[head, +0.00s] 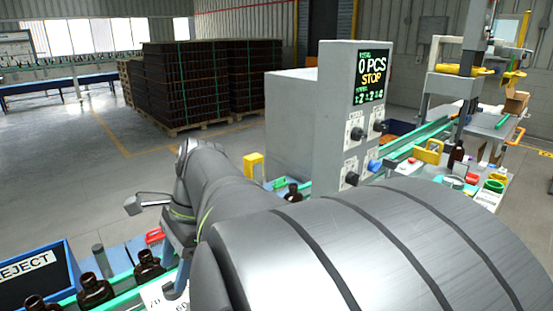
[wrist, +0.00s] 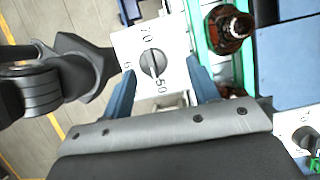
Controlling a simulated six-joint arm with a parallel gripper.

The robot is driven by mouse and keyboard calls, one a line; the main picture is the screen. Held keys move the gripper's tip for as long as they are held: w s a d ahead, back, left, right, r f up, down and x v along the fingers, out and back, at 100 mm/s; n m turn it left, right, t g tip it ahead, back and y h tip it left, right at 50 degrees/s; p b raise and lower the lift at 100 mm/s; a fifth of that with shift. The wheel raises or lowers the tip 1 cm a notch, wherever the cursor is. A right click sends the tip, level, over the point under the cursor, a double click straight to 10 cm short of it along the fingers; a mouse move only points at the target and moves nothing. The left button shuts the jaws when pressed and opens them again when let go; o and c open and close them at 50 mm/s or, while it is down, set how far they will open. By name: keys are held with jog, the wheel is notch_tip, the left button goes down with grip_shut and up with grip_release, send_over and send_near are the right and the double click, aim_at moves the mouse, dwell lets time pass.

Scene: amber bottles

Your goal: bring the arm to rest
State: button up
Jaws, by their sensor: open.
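My gripper (wrist: 160,65) is open in the wrist view, its two blue fingers apart on either side of a white dial plate (wrist: 130,50) with a dark knob (wrist: 152,63). Nothing is visibly held between the fingers, and I cannot tell whether they touch the knob. In the head view my arm fills the lower middle and hides much of the bench; part of my gripper (head: 176,255) shows above the dial plate (head: 155,298), which is marked 70 and 60. An amber bottle (wrist: 230,30) stands beside the right finger in the wrist view.
Amber bottles (head: 95,290) stand in a row by the blue REJECT bin (head: 68,262). A grey control cabinet (head: 300,125) with a screen (head: 371,77) reading 0 PCS and STOP stands beyond my arm. Another bottle (head: 456,156) is at the right. Open floor (head: 70,150) lies at the left.

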jog(key=w+r+m+t, duration=0.1)
jog(key=w+r+m, duration=0.2)
jog(key=w+r, duration=0.2)
jog(key=w+d+r+m+t+y, duration=0.1)
jog(key=w+r, duration=0.4)
jog(key=w, duration=0.7)
jog(key=shift+w+m, duration=0.25)
jog(key=shift+m, duration=0.65)
jog(key=shift+d, duration=0.1)
